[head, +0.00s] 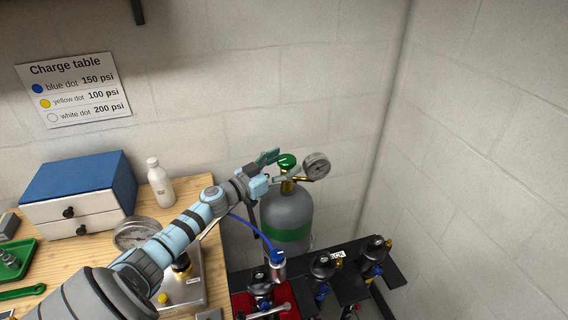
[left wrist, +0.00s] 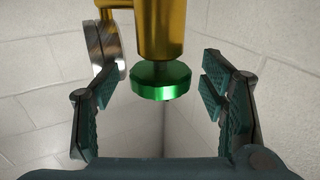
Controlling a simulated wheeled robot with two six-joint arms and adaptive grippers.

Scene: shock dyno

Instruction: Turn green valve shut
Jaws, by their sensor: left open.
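The green valve (head: 287,159) is a round knob on top of the brass fitting of a grey gas cylinder (head: 288,212) with a green band. In the left wrist view the green knob (left wrist: 160,82) sits under the brass stem, between my open fingers, with a gap on both sides. My left gripper (head: 274,166) is open beside the knob in the head view; its fingers (left wrist: 160,105) do not appear to touch it. A round gauge (head: 316,166) is attached to the right of the brass fitting. My right gripper is not in view.
A black rack (head: 345,288) with several dark fittings stands in front of the cylinder. A wooden bench (head: 195,205) at left carries a white bottle (head: 160,184), a blue-topped drawer box (head: 80,190) and a green tray (head: 14,262). Walls close in behind and right.

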